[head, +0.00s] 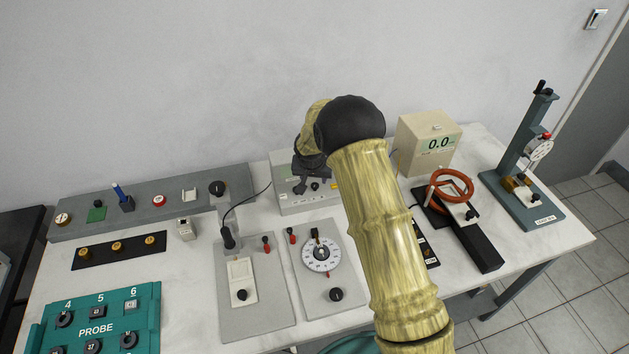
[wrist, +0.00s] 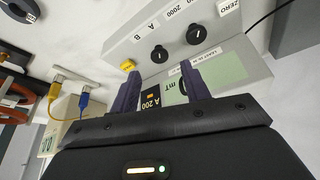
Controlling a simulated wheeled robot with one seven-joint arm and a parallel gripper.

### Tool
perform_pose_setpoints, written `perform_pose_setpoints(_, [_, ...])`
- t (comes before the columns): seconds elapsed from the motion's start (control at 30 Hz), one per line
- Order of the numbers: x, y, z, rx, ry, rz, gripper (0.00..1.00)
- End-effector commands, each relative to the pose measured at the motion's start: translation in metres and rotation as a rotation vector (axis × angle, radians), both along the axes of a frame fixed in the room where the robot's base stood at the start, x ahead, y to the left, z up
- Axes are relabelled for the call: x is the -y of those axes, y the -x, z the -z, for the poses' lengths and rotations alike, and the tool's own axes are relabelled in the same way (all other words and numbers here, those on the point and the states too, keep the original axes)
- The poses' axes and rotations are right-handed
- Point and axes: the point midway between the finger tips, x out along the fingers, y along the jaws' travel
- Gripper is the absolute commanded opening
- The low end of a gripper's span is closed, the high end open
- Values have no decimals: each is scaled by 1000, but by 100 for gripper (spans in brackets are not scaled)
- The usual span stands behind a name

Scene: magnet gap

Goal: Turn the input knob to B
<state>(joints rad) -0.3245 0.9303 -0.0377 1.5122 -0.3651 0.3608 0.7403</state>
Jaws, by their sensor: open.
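The grey meter box (head: 290,203) stands at the back of the bench, partly hidden by my arm. In the wrist view its face (wrist: 228,45) carries two black knobs. One knob (wrist: 159,54) is on the side of the printed A and B; I take it as the input knob. The other knob (wrist: 196,34) is near the 200 and 2000 marks. The green display (wrist: 225,78) shows mT and a dark patch reading A 200. My gripper (wrist: 160,80) is open, its fingers apart over the display, with the knobs beyond the tips. It shows in the head view (head: 308,177) above the box.
A yellow round part (wrist: 127,65) sits on the box face near the knobs. A beige 0.0 readout box (head: 428,145) stands right of my arm. A grey dial panel (head: 325,275) and a teal PROBE panel (head: 110,312) lie in front and left.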

Motion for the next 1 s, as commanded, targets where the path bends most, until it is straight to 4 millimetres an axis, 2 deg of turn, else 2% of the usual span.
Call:
perform_pose_setpoints(0.1, [1, -7, 17, -2, 1, 0, 46])
perform_pose_setpoints(0.3, [2, -15, 37, -1, 0, 1, 46])
perform_pose_setpoints(0.67, [2, -18, 43, 1, 0, 0, 46])
perform_pose_setpoints(0.77, [2, -18, 43, 1, 0, 0, 31])
perform_pose_setpoints(0.9, [2, -18, 43, 1, 0, 0, 3])
perform_pose_setpoints(1.0, [2, -18, 43, 1, 0, 0, 2])
